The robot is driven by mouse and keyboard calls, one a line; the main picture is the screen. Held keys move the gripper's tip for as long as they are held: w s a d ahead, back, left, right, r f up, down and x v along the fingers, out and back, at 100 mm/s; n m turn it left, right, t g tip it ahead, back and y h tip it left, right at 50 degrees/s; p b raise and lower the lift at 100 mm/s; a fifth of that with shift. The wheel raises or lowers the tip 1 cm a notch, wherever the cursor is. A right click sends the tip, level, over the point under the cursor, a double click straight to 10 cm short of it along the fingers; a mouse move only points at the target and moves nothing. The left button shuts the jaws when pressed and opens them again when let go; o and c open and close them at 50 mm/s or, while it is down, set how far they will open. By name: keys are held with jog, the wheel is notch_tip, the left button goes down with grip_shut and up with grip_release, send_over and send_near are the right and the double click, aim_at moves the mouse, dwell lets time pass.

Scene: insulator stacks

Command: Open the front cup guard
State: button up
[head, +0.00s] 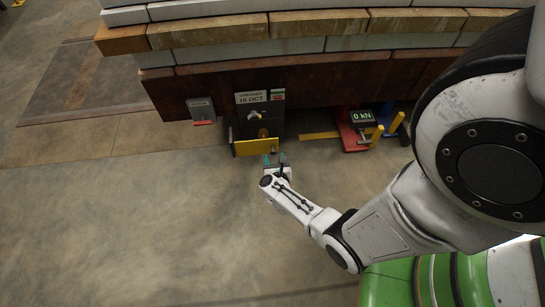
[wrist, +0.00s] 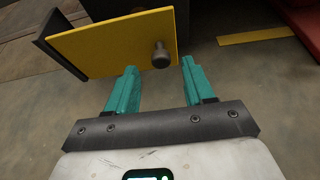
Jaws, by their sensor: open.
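The front cup guard is a yellow panel (head: 255,147) low on the dark unit under the dated sign. In the wrist view the yellow panel (wrist: 112,47) fills the upper left and carries a grey round knob (wrist: 160,55) near its right edge. My gripper (head: 275,160) is at the panel's front. In the wrist view my gripper (wrist: 158,78) shows two teal fingers, open and apart, with the knob ahead of and roughly between their tips. I cannot tell whether either finger touches the panel. The inside of the dark unit behind the panel is largely hidden.
A red stand with a "0 kN" display (head: 362,116) and blue and yellow posts are to the right. A yellow floor stripe (head: 318,135) lies between. The floor in front is clear.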

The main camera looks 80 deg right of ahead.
aim_at(273, 153)
jog(key=shift+b+x, duration=0.65)
jog(key=shift+x, duration=1.1)
jog(key=shift+c, duration=0.4)
grip_shut()
